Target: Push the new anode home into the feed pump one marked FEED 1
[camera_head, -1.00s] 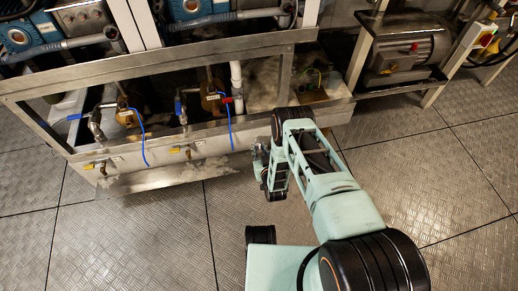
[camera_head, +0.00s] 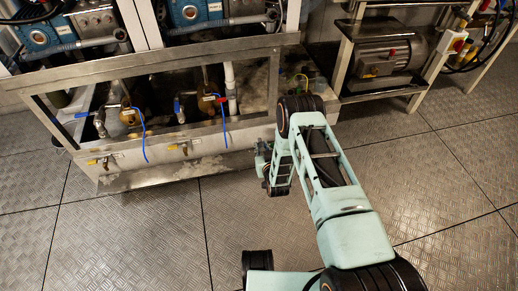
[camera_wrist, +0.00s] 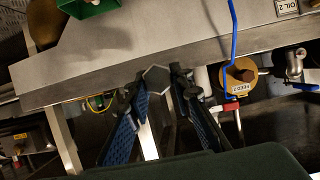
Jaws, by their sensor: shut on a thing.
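My gripper (camera_head: 266,165) is in front of the steel frame, right of both brass feed pumps in the head view. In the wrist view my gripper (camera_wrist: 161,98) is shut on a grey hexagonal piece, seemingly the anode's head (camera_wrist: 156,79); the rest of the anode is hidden. A brass pump (camera_wrist: 240,76) right of the fingers carries a label that appears to read FEED 2. It seems to be the right brass pump (camera_head: 207,103) in the head view. The left brass pump (camera_head: 130,116) has no readable label; FEED 1 is not legible anywhere.
The frame's front rail (camera_head: 160,68) and lower sill (camera_head: 230,140) bound the pump bay. Blue cables (camera_head: 142,130) hang over the sill, and blue-handled valves (camera_head: 178,108) stand beside the pumps. A motor rack (camera_head: 378,62) is at right. The floor plates (camera_head: 130,230) in front are clear.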

